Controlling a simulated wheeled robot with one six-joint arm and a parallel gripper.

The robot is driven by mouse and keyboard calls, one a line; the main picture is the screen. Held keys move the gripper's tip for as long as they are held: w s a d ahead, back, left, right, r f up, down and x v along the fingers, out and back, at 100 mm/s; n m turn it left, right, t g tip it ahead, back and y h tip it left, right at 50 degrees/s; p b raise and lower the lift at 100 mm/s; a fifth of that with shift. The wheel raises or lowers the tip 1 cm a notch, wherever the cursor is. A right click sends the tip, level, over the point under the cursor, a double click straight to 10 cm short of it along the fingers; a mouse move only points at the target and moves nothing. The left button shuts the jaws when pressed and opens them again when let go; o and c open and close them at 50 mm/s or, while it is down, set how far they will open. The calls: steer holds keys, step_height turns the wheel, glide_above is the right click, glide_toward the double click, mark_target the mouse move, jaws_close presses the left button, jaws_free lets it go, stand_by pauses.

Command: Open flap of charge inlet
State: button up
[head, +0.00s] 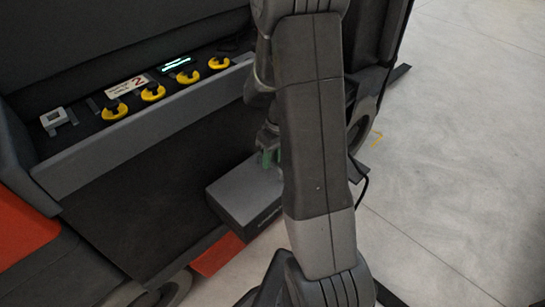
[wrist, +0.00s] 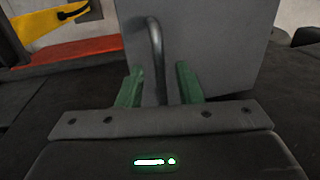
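A grey box (head: 245,195) with a dark front sits low beside the dark machine body in the head view; I take it for the charge inlet, but cannot tell which face is the flap. Its plain grey panel (wrist: 215,45) fills the upper middle of the wrist view. My gripper (head: 268,158) is at the box's far top edge, partly hidden behind my arm. In the wrist view, my gripper (wrist: 159,86) has its green fingers apart. A dark bent bar or cable (wrist: 157,55) shows between them, with gaps on both sides; contact cannot be told.
A red part (head: 218,254) lies below the box. A black cable (head: 361,190) hangs at right. Pale floor (head: 450,170) is clear at right.

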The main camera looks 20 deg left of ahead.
steer(key=shift+c, duration=0.2)
jaws_close()
steer(key=shift+r, duration=0.15)
